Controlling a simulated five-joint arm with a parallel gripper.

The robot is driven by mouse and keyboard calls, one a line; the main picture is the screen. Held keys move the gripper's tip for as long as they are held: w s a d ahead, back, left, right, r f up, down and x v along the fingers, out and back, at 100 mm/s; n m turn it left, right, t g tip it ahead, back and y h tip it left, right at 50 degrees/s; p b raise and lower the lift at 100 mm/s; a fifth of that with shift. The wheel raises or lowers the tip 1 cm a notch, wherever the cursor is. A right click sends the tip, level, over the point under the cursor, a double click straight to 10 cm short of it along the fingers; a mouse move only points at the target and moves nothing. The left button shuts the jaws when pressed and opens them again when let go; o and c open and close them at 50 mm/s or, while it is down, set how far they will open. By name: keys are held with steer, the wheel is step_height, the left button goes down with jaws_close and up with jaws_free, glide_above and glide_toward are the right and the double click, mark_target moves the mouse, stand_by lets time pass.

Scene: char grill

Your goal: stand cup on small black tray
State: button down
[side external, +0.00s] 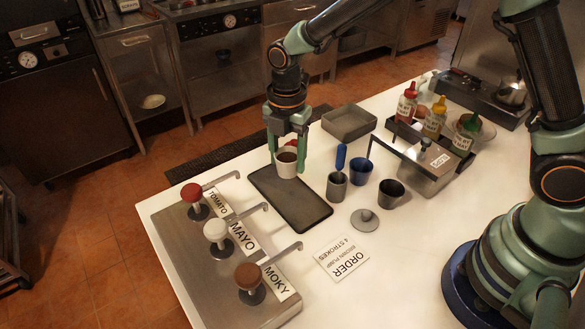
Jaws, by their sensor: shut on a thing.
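My gripper is shut on the cup, pointing straight down. The cup is over the far left end of the small black tray (297,207), which lies flat on the white counter. I cannot tell whether the cup's base touches the tray. A small red thing shows behind the cup, mostly hidden by the gripper. The rest of the tray is bare.
Sauce pumps (219,243) stand at the left, with spouts reaching toward the tray. A grey cup (337,185), blue cup (360,171) and black cup (391,193) stand right of the tray. A grey lidded item (365,220), order card (342,258) and grey bin (349,123) are nearby.

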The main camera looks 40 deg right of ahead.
steer(key=shift+f, duration=3.05)
steer(key=shift+f, duration=0.1)
steer(key=shift+c, duration=0.7)
jaws_free()
step_height(320, 180, up, 12)
steer(key=shift+r, duration=0.15)
steer(key=s+d+r+m+t, duration=0.2)
steer(key=s+d+r+m, duration=0.3)
steer(key=m, duration=0.6)
steer(key=s+d+r+m+t, duration=0.3)
steer(key=s+d+r+m, duration=0.2)
steer(key=s+d+m, duration=0.3)
steer(key=shift+d+r+m+t, duration=0.3)
steer(key=shift+d+m, duration=0.45)
steer(key=shift+m, duration=1.35)
